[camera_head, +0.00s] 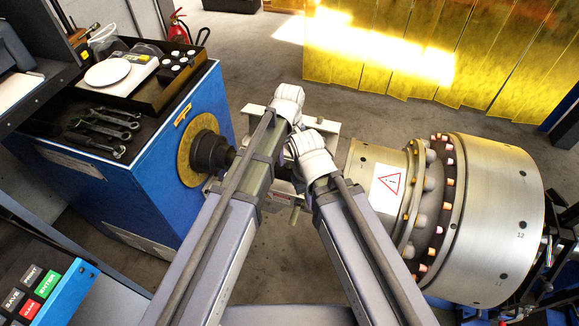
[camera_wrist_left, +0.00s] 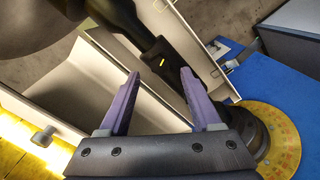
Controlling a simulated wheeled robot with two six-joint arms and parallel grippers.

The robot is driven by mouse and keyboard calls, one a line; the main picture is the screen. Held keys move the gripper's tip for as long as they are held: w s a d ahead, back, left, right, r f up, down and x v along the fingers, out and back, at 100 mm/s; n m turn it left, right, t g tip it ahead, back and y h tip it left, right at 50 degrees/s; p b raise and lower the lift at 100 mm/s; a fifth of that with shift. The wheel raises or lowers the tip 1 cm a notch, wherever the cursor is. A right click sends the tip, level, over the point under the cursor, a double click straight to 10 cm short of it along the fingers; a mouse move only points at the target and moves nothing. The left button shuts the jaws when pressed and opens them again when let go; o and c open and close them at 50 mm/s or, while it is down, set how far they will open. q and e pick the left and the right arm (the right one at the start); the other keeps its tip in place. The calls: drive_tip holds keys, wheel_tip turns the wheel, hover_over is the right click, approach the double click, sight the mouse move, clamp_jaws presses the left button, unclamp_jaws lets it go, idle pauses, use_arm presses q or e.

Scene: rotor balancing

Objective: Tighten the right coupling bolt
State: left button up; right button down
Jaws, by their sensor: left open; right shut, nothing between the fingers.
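The coupling's black hub (camera_head: 212,152) sits in front of a brass disc (camera_head: 187,158) on the blue machine. In the left wrist view a dark shaft with a yellow mark (camera_wrist_left: 163,63) runs diagonally towards the brass disc (camera_wrist_left: 284,142). My left gripper (camera_wrist_left: 163,78) is open and empty, its purple fingers close to the shaft in the picture. In the head view its white wrist is above my right one. My right gripper (camera_head: 312,155) is shut and empty; its fingertips are hard to make out. The right coupling bolt cannot be made out; my arms hide part of the shaft.
A large metal rotor drum (camera_head: 495,215) with a warning label stands on the right. Several wrenches (camera_head: 103,128) and a black tray (camera_head: 160,95) lie on top of the blue machine (camera_head: 150,195). A control panel (camera_head: 42,285) is at lower left. Yellow curtains (camera_head: 470,60) hang behind.

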sight(290, 165)
use_arm(q)
drive_tip(key=shift+f+b, duration=1.4)
drive_tip(key=shift+f, duration=0.5)
clamp_jaws()
